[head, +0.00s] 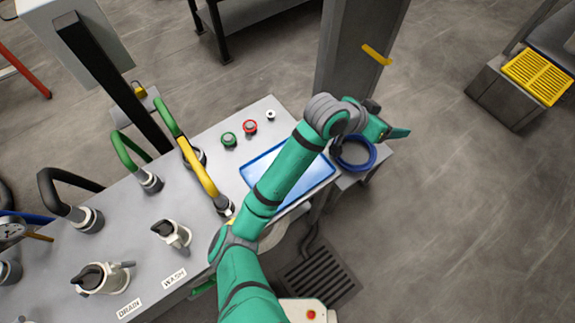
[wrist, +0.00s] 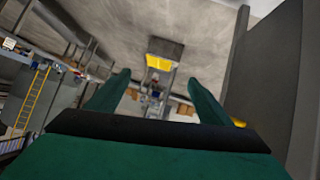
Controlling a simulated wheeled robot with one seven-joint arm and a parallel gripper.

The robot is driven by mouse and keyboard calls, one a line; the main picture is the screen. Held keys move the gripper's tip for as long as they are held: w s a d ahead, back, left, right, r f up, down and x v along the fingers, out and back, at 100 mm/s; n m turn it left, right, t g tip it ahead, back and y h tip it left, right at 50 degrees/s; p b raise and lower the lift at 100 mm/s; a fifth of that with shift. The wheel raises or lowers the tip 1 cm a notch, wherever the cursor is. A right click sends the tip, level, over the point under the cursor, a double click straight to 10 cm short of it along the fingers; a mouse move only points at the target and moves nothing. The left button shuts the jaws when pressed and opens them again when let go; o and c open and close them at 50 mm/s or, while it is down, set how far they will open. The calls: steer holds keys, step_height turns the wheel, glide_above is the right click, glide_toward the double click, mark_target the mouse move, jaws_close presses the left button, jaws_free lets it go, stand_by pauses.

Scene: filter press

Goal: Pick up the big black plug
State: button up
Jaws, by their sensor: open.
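A large pale fitting with a black top (head: 90,276) stands beside the DRAIN label at the lower left of the panel in the head view. A smaller pale fitting with a dark top (head: 165,229) stands near the WASH label. I cannot tell for certain which black part is the big plug. My gripper (head: 398,132) is beyond the panel's right end, above and right of a blue round bowl, far from both fittings. In the wrist view its two green fingers (wrist: 158,84) are spread with nothing between them. No plug shows in the wrist view.
A blue tray (head: 318,180) lies on the panel, partly behind my arm. Green (head: 121,150), yellow (head: 197,168) and black (head: 62,181) hoses arch over the panel. A dark post (head: 352,55) stands close behind my gripper. The blue bowl (head: 372,160) sits on a low stand.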

steer(key=s+a+f+g+y, duration=0.1)
steer(key=a+f+y, duration=0.1)
steer(key=a, duration=0.6)
steer(key=s+a+f+m+g+y, duration=0.1)
steer(key=a+f+g+y, duration=0.1)
steer(key=a, duration=0.7)
steer(key=s+a+f+g+y, duration=0.1)
steer(key=a+f+y, duration=0.3)
steer(key=a, duration=0.5)
steer(key=shift+s+a+g+y, duration=0.15)
steer(key=shift+s+g+y, duration=0.3)
steer(key=shift+y, duration=0.45)
steer(key=shift+a+f, duration=0.2)
steer(key=shift+f, duration=0.15)
step_height(320, 180, down, 10)
steer(key=shift+w+d+f, duration=0.1)
steer(key=shift+w, duration=0.05)
steer(key=c, duration=1.2)
steer(key=shift+o, duration=0.2)
